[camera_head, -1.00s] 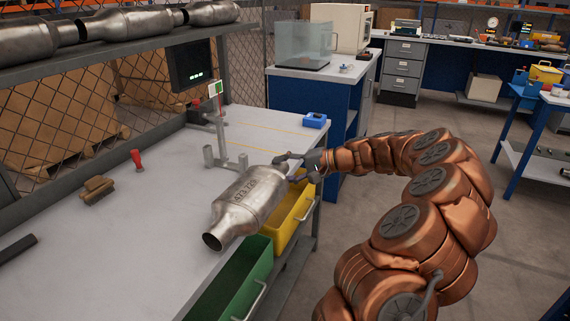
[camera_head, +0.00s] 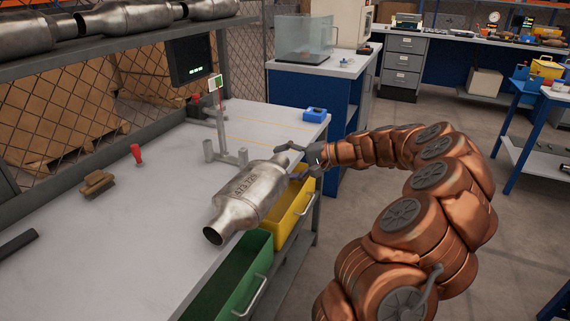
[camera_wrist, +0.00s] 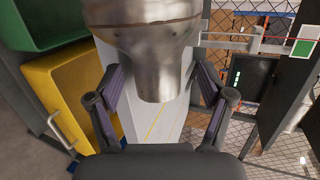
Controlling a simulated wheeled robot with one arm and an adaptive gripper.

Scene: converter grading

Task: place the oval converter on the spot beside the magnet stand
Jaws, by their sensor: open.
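The oval converter (camera_head: 248,196) is a silver metal can with tapered ends and markings on its side. It lies on the workbench (camera_head: 150,235) near the front edge, above the bins. My gripper (camera_head: 300,158) is open at the converter's far pipe end. In the wrist view the converter's pipe end (camera_wrist: 160,80) sits between the open fingers of my gripper (camera_wrist: 162,98), with a gap on both sides. The magnet stand (camera_head: 226,150), a grey base with a thin upright post and a small green-and-white card, stands just behind the converter. I cannot make out a marked spot.
Yellow (camera_head: 295,212) and green (camera_head: 235,280) bins hang under the bench's front edge. A brush (camera_head: 98,184), a red-handled tool (camera_head: 136,154) and a blue device (camera_head: 315,114) lie on the bench. More converters (camera_head: 125,18) rest on the shelf above. The bench's left part is mostly clear.

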